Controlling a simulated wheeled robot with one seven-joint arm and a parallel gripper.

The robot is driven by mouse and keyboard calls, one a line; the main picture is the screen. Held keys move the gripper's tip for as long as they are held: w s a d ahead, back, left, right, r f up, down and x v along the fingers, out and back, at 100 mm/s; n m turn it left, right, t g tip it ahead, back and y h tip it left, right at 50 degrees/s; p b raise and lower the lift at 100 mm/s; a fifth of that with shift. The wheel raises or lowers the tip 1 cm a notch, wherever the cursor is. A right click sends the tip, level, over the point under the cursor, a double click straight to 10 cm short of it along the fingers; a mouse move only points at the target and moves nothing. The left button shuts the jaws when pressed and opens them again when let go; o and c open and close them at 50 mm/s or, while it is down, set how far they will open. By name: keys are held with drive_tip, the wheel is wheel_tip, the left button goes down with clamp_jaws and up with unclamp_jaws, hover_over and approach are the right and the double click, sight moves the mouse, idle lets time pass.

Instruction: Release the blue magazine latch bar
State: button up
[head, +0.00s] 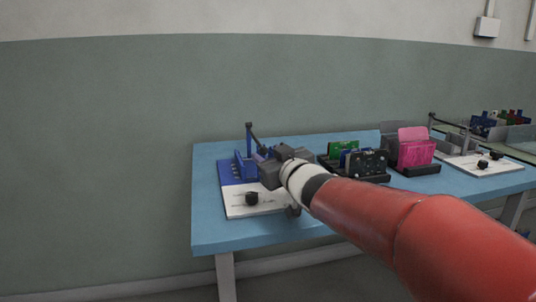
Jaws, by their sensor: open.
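A blue magazine (243,167) stands on a blue and white board (236,202) at the left of the table. A dark upright post (249,138) rises behind it, and a thin dark bar slants from the post down to the right toward my gripper. I cannot tell whether this is the latch bar or how it is seated. My gripper (266,170) is open, just right of the blue magazine and over the board. It hides the magazine's right part and the bar's lower end. I cannot tell whether it touches either.
Black holders with green, black and pink plates (415,150) stand to the right on the blue table (212,228). A similar white board (485,164) lies at the far right. The table's front left is clear.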

drive_tip(key=shift+w+a, duration=0.3)
drive_tip(key=shift+w, duration=0.25)
clamp_jaws()
